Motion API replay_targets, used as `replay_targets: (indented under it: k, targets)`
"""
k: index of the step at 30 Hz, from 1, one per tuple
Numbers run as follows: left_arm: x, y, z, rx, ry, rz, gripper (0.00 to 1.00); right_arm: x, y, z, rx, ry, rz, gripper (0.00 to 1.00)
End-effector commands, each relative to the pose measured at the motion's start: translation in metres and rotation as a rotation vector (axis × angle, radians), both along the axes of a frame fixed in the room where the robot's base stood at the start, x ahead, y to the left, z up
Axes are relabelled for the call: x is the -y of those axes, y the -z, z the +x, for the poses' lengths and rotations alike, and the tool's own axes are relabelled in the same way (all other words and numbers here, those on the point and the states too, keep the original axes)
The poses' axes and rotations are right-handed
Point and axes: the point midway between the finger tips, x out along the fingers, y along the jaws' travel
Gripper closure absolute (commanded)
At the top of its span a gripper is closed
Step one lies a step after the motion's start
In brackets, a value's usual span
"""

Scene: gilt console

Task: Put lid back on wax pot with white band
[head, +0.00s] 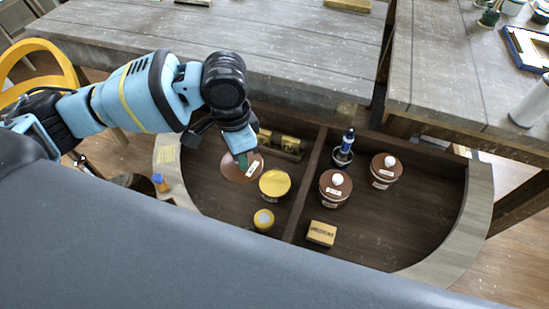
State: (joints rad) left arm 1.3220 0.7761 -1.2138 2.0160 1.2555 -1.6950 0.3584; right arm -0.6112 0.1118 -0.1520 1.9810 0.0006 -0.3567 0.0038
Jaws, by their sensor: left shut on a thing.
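My left gripper (242,161) reaches down over the left compartment of the console and is shut on a brown round lid (230,172). A small white label shows on the lid; its knob is hidden by the fingers. An open pot (274,184) with a yellow wax surface stands just right of the lid and slightly nearer. The lid is beside the pot, not over it. I cannot tell the lid's height above the floor. A pale strip shows low on the pot's side, too small to make out clearly. My right gripper is not in view.
Right of the divider (306,184) stand two brown lidded pots with white knobs (335,188) (385,171), a dark cup with a blue-topped bottle (344,148) and a small box (321,233). A yellow tin (263,220) sits in front of the open pot. An orange-bodied, blue-capped bottle (160,183) stands on the left rim.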

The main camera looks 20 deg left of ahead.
Motion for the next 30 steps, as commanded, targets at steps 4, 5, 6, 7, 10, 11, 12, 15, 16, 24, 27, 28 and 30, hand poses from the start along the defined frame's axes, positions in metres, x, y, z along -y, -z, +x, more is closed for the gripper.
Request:
replay_targets:
  k: [4, 5, 6, 7, 10, 11, 12, 15, 16, 24, 27, 28, 30]
  targets:
    - [0.008, 0.008, 0.009, 0.003, 0.266, -0.008, 1.00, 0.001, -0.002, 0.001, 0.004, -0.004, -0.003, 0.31]
    - [0.009, 0.010, 0.010, 0.004, 0.320, -0.008, 1.00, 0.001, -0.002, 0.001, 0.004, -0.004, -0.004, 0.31]
    - [0.011, 0.012, 0.013, 0.005, 0.392, -0.008, 1.00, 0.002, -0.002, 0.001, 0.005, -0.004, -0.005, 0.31]
    - [0.012, 0.014, 0.014, 0.007, 0.446, -0.010, 1.00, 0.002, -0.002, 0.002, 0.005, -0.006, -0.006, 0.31]
    - [0.017, 0.019, 0.019, 0.010, 0.628, -0.012, 1.00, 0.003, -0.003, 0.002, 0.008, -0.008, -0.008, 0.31]
    - [0.018, 0.021, 0.021, 0.011, 0.682, -0.013, 1.00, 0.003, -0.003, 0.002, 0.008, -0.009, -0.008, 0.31]
    - [0.020, 0.024, 0.023, 0.014, 0.755, -0.013, 1.00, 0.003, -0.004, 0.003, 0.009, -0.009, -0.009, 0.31]
    - [0.024, 0.029, 0.028, 0.018, 0.937, -0.014, 1.00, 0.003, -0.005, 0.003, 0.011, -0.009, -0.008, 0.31]
    - [0.025, 0.031, 0.030, 0.018, 0.991, -0.013, 1.00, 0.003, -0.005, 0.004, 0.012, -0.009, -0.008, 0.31]
    - [0.037, 0.048, 0.042, 0.026, 1.484, -0.013, 1.00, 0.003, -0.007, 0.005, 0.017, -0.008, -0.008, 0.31]
    - [0.042, 0.053, 0.046, 0.030, 1.666, -0.013, 1.00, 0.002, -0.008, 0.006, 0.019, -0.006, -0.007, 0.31]
    - [0.043, 0.055, 0.048, 0.031, 1.722, -0.012, 1.00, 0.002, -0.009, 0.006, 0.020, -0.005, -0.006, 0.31]
    - [0.046, 0.059, 0.051, 0.031, 1.849, -0.009, 1.00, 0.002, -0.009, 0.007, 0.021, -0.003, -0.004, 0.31]
